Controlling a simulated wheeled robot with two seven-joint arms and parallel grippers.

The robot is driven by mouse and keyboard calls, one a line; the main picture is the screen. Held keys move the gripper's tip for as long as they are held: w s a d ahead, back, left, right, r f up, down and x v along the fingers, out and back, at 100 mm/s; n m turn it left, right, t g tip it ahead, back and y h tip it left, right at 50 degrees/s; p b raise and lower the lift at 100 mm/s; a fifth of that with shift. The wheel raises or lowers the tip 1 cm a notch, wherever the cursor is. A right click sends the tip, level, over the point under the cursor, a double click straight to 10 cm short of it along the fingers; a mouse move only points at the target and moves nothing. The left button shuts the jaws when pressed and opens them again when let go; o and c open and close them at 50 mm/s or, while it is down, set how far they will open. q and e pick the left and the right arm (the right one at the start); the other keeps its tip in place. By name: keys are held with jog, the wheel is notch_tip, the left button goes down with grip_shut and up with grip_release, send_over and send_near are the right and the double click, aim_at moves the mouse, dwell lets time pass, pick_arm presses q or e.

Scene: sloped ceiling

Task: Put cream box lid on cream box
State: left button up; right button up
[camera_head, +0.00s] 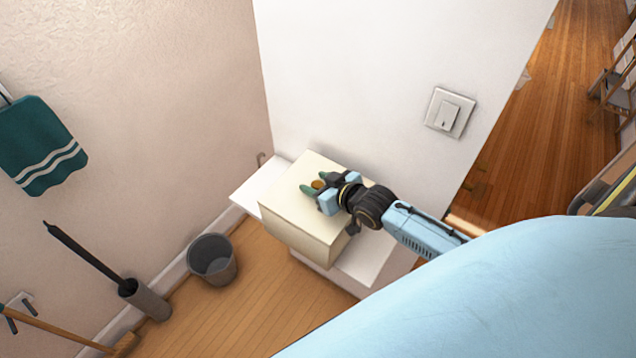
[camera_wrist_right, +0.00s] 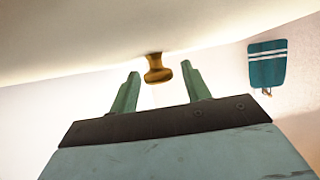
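A cream box (camera_head: 295,241) stands on a white surface against the wall, in the middle of the head view. Its pale top, which looks like the cream box lid (camera_head: 286,203), carries a round gold knob (camera_head: 318,184). I cannot tell whether the lid is seated on the box. My right gripper (camera_head: 315,183) is over the top, its green fingers apart on either side of the knob. In the right wrist view the knob (camera_wrist_right: 157,72) shows between the open fingertips (camera_wrist_right: 160,69), with gaps on both sides. My left gripper is out of view.
The white stand (camera_head: 257,186) under the box meets the wall with a light switch (camera_head: 450,112). A grey bin (camera_head: 212,259) and a brush holder (camera_head: 145,299) stand on the floor to the left. A teal towel (camera_head: 40,145) hangs at left. Floor in front is clear.

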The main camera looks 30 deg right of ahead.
jog(key=shift+o, duration=0.3)
jog(key=shift+s+f, duration=0.1)
jog(key=v, duration=1.3)
jog(key=shift+s, duration=0.1)
